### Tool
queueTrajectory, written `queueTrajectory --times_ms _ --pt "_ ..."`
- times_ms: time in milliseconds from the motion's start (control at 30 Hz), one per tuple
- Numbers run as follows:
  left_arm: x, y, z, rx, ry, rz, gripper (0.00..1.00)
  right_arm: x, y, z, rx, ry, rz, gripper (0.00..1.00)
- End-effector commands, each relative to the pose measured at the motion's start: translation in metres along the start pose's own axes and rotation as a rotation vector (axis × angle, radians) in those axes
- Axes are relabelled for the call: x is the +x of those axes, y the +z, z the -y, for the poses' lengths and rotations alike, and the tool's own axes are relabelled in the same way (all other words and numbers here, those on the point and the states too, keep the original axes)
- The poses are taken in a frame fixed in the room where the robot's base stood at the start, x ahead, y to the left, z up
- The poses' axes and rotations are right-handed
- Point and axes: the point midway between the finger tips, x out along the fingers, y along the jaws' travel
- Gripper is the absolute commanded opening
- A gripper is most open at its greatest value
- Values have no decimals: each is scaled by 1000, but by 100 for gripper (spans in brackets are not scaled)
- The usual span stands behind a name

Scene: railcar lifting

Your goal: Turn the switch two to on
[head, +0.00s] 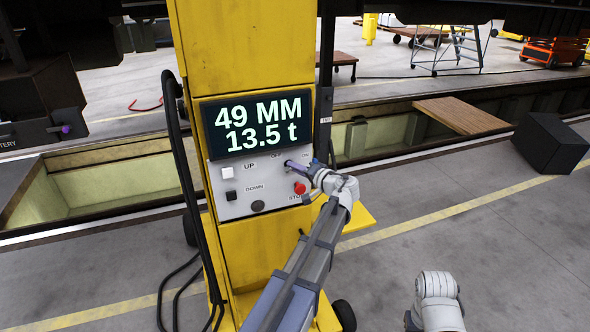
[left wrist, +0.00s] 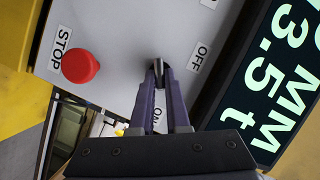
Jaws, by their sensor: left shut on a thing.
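The grey control panel (head: 238,190) sits on a yellow lifting column (head: 243,50). A small dark switch knob (left wrist: 158,66) stands between the OFF and ON labels in the left wrist view. My left gripper (head: 291,164) is at the panel's upper right, and its purple fingers (left wrist: 158,76) are shut on this knob. The fingers hide much of the knob, so I cannot tell which label it points to. I see no number on it. My right gripper is not in view; only a white link of my right arm shows low in the head view.
The red STOP button (left wrist: 80,65) sits close beside my left fingers. White (head: 228,172) and black (head: 231,195) buttons are at the panel's left. The display (head: 257,122) reads 49 MM and 13.5 t. Black cables hang at the column's left. Open pits run behind it.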

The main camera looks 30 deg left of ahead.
Motion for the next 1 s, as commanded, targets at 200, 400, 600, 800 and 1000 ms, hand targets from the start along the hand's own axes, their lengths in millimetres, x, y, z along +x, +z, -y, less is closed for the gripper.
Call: queueTrajectory --times_ms 200,400,600,800,1000 --pt "-1 1 -1 2 2 3 0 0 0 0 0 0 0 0" --pt "0 1 0 2 1 3 24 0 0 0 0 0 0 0" --pt "0 1 0 2 1 1 44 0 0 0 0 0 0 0" --pt "0 0 0 2 0 0 44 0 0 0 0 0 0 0" --pt "-20 0 1 2 1 -2 44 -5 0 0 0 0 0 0"
